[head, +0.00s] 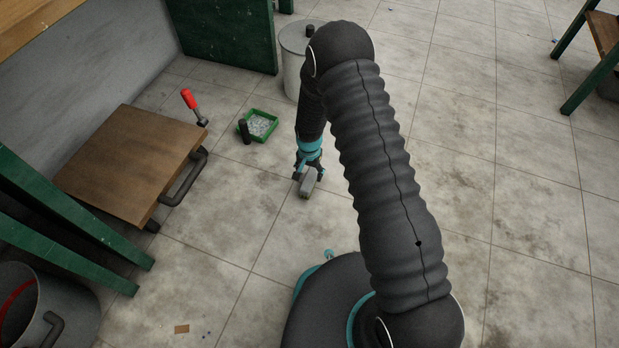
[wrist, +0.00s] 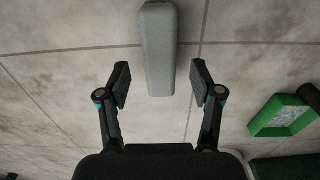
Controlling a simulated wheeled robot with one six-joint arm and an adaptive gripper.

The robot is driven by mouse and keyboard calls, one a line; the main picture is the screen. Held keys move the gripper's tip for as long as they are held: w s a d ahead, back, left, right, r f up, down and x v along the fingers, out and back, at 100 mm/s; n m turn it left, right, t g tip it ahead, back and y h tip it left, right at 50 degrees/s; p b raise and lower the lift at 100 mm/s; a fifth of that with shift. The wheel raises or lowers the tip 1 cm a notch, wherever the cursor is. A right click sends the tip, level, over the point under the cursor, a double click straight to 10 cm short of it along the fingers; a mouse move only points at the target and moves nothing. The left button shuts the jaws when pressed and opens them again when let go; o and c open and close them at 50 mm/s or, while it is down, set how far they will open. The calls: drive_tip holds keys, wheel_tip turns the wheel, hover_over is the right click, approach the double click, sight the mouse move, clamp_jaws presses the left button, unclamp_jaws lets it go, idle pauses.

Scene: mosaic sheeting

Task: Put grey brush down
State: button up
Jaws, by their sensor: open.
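The grey brush (head: 307,188) looks like a plain grey block and lies on the tiled floor. In the wrist view my gripper (wrist: 160,82) is open, with one finger on each side of the brush's near end. Gaps show between the brush and both fingers.
A green tray (head: 275,128) of pale pieces, with a dark cylinder (head: 244,131) at its side, stands left of my gripper. Further left is a brown-topped wheeled platform (head: 128,165) with a red-handled tool (head: 190,100). A grey bin (head: 292,60) stands behind.

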wheel_tip(320, 180, up, 7)
wheel_tip(320, 180, up, 15)
drive_tip(key=t, duration=0.1)
hover_over(309, 178)
drive_tip(key=d, duration=0.4)
drive_tip(key=s+d+r+n+t, duration=0.1)
drive_tip(key=s+d+r, duration=0.2)
drive_tip(key=r, duration=0.5)
drive_tip(key=s+d+r+n+t, duration=0.1)
drive_tip(key=s+d+r, duration=0.15)
drive_tip(key=r, duration=0.55)
drive_tip(key=s+d+r+t, duration=0.1)
drive_tip(key=s+d+r, duration=0.1)
drive_tip(key=s+r, duration=0.2)
drive_tip(key=s+d+r+n, duration=0.1)
drive_tip(key=s+d+r, duration=0.2)
drive_tip(key=s, duration=0.8)
drive_tip(key=s+d+r+n+t, duration=0.1)
drive_tip(key=s+d+r, duration=0.1)
drive_tip(key=s+r, duration=0.3)
drive_tip(key=s, duration=0.2)
drive_tip(key=shift+s+d+r+t+p, duration=0.2)
drive_tip(key=shift+s+r+t+p, duration=0.1)
drive_tip(key=shift+s+r+p, duration=0.05)
wheel_tip(309, 178, up, 7)
drive_tip(key=p, duration=0.7)
